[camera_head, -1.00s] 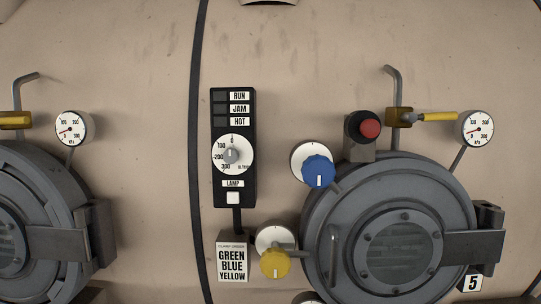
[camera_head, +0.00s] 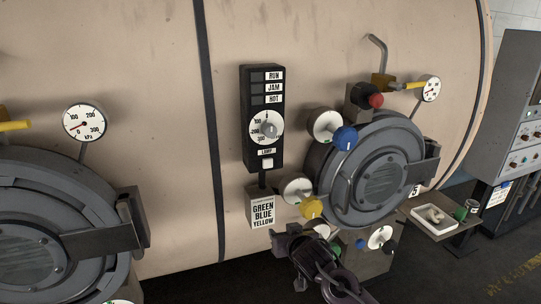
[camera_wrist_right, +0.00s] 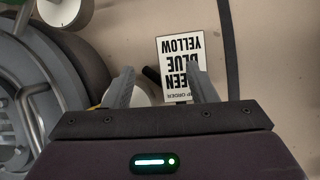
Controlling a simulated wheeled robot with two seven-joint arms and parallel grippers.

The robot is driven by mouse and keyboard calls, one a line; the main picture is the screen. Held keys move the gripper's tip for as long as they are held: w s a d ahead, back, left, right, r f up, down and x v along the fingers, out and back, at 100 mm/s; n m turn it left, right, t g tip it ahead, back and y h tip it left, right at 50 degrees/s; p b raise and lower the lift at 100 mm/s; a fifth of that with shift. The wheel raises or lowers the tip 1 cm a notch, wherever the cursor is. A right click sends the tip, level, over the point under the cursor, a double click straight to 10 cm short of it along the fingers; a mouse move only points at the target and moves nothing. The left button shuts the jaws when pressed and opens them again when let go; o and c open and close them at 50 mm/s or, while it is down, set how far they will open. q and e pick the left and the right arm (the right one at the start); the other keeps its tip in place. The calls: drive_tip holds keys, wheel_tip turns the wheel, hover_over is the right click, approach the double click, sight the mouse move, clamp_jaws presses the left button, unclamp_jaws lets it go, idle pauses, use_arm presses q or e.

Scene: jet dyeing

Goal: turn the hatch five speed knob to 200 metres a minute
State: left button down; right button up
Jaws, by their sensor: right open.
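The hatch five speed knob (camera_head: 270,129) is a grey knob on a white dial marked 0, 100, 200, 300, on a black control panel (camera_head: 261,157) left of the round hatch (camera_head: 380,175). In the head view its pointer stands near the top, close to 0. My right gripper (camera_head: 279,234) is below the panel, by the lower end of the order sign (camera_head: 262,209). In the right wrist view my open right gripper (camera_wrist_right: 157,90) has empty jaws, with the upside-down sign (camera_wrist_right: 183,62) beyond them. The knob is outside the wrist view. My left gripper is not in view.
A blue knob (camera_head: 345,138), a yellow knob (camera_head: 311,207) and a red button (camera_head: 376,100) stick out around the hatch. A shelf with a white tray (camera_head: 433,227) is at the right. Another hatch (camera_head: 50,240) is at the left.

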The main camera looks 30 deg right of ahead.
wheel_tip(320, 180, up, 18)
drive_tip(key=a+f+t+p, duration=0.1)
drive_tip(key=a+t+p, duration=0.1)
drive_tip(key=t, duration=0.1)
drive_tip(key=m+t, duration=0.2)
approach(271, 133)
drive_tip(key=x, duration=0.2)
drive_tip(key=p+x, duration=0.3)
drive_tip(key=x, duration=0.3)
drive_tip(key=shift+w+r+p, duration=0.15)
drive_tip(key=shift+w+p, duration=0.05)
drive_tip(key=shift+p, duration=0.15)
drive_tip(key=shift+w+d, duration=0.2)
drive_tip(key=shift+w, duration=0.2)
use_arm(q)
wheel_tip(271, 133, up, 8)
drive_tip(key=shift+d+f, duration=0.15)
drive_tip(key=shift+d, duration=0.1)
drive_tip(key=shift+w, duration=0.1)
use_arm(e)
drive_tip(key=shift+c, duration=0.3)
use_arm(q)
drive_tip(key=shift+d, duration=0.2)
use_arm(e)
drive_tip(key=shift+n, duration=0.3)
drive_tip(key=c, duration=0.9)
